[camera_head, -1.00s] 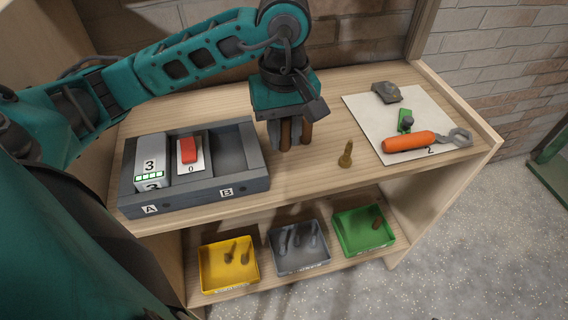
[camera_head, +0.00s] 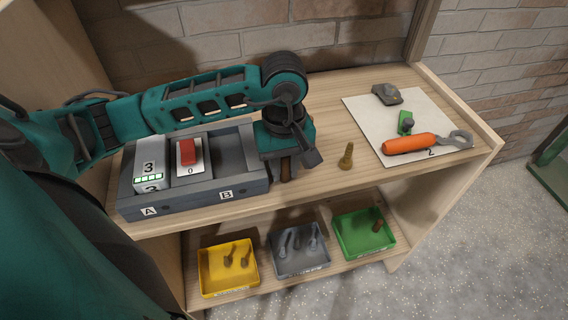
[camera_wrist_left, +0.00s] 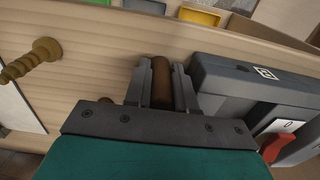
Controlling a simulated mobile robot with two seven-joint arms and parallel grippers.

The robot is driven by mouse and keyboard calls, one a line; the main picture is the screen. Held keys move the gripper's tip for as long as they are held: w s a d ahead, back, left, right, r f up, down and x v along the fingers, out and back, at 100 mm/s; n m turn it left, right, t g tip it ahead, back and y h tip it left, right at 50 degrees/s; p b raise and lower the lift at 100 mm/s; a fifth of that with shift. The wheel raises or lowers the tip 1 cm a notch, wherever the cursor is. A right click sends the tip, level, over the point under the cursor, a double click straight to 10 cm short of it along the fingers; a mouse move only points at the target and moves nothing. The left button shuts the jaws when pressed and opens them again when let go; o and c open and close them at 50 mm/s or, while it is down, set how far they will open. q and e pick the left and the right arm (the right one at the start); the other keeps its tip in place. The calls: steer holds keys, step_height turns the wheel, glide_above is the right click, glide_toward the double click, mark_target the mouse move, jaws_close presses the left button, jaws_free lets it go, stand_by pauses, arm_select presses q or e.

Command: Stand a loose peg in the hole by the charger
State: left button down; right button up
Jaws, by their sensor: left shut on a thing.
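The charger (camera_head: 239,184) is a grey two-bay box marked A and B, with a block marked 3 in bay A and a red switch beside it. My left gripper (camera_head: 285,170) points down close to the right end of the charger. It is shut on a brown peg (camera_wrist_left: 161,82), upright between the fingers in the wrist view; the peg's lower part (camera_head: 286,172) shows in the head view. I cannot make out the hole or whether the peg's foot touches the board. A brass screw-like piece (camera_head: 346,157) stands to the right, also in the wrist view (camera_wrist_left: 30,60).
A white sheet (camera_head: 366,116) holds an orange-handled tool (camera_head: 411,143), a green part (camera_head: 405,121) and a grey block (camera_head: 386,93). Yellow (camera_head: 229,292), grey (camera_head: 300,270) and green (camera_head: 365,255) bins with small pieces sit on the shelf below. The worktop between gripper and sheet is mostly free.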

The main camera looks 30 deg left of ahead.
arm_select(q)
steer(key=c, duration=1.2)
jaws_free()
steer(key=shift+f, duration=0.1)
step_height(320, 180, up, 12)
steer(key=shift+r+p, duration=0.2)
steer(key=shift+p, duration=0.1)
steer(key=shift+d, duration=0.1)
